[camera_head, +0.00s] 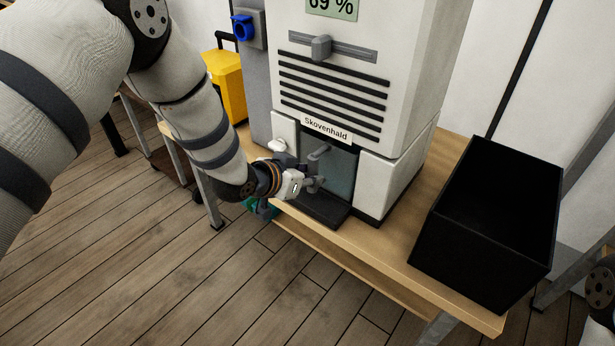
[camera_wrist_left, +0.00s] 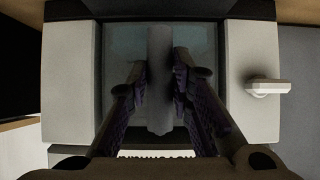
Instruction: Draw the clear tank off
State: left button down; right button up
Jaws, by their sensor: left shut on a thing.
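The clear tank (camera_head: 342,172) sits in the front recess of the white machine marked Skovenhald (camera_head: 345,85); it looks like a dark, bluish see-through panel. Its grey handle (camera_head: 319,153) stands out from the front. My left gripper (camera_head: 306,184) is at this handle. In the left wrist view the fingers are shut on the upright grey handle (camera_wrist_left: 160,85), one on each side, with the tank front (camera_wrist_left: 205,45) behind it. The gripper hides part of the tank. My right gripper is out of view; only a piece of my right arm shows at the lower right edge.
A white turn lever (camera_head: 278,147) is left of the recess. A dark drip ledge (camera_head: 318,208) lies below it. A black open bin (camera_head: 478,235) stands on the wooden table (camera_head: 390,240) to the right. A yellow case (camera_head: 226,85) is behind left. Floor in front is clear.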

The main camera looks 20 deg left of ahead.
pick_arm(q)
jog(key=shift+s+a+p, duration=0.3)
jog(key=shift+s+p, duration=0.1)
jog(key=shift+s, duration=0.45)
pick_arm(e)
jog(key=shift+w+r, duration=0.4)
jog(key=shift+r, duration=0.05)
pick_arm(q)
jog(key=shift+s, duration=0.1)
jog(key=s+a+p, duration=0.3)
jog(key=s, duration=0.5)
jog(key=shift+s, duration=0.2)
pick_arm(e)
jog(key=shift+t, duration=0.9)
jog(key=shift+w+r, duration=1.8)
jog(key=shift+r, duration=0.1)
